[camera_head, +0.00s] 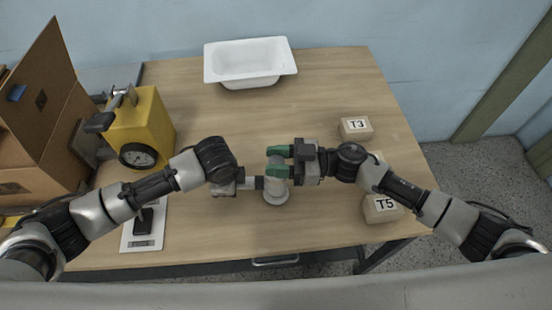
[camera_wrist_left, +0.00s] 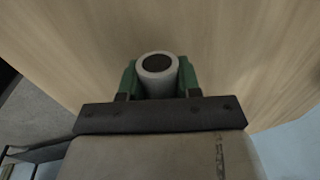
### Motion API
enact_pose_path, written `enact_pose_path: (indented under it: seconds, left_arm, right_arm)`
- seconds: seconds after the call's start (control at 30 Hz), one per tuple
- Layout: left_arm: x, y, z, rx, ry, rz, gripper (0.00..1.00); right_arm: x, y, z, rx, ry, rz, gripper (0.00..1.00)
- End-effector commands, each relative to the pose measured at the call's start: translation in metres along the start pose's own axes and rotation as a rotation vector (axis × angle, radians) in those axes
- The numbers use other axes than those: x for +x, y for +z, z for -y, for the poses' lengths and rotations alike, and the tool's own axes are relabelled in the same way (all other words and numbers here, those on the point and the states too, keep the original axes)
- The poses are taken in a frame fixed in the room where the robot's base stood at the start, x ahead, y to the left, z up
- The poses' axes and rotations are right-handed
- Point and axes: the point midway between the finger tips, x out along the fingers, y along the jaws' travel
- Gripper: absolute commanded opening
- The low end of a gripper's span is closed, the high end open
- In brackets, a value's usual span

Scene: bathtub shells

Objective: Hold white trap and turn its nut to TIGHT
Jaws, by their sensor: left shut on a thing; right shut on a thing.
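The white trap (camera_head: 276,193) stands upright on the table between my two grippers in the head view. My left gripper (camera_wrist_left: 157,78) is shut on the trap: its green fingers lie on both sides of a white tube with a dark round opening in the left wrist view. In the head view its fingertips are hard to make out beside the trap's left side. My right gripper (camera_head: 278,161) has its green fingers around the trap's upper part and is shut on it. The nut is mostly hidden by these fingers, and no TIGHT mark can be read.
A white bathtub shell (camera_head: 250,80) lies at the back. A yellow gauge unit (camera_head: 150,118) and cardboard box (camera_head: 35,135) stand left. A white plate with a dark device (camera_head: 143,243) lies front left. Blocks T3 (camera_head: 356,129) and T5 (camera_head: 382,214) sit right. The table's middle back is clear.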

Motion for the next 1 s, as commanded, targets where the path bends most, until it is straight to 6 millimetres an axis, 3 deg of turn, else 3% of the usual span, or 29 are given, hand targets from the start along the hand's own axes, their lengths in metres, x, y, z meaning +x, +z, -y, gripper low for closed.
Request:
enact_pose_path:
  seconds: [0.27,1.0]
  left_arm:
    - [-0.0003,-0.0002,0.0001,0.001,0.000,-0.001,0.05]
    - [-0.0003,-0.0005,0.0000,0.001,0.000,-0.001,0.05]
  right_arm:
    - [0.0004,-0.0001,-0.0016,-0.004,-0.129,0.003,0.15]
    - [0.0019,0.0000,-0.0008,-0.001,-0.809,0.002,0.15]
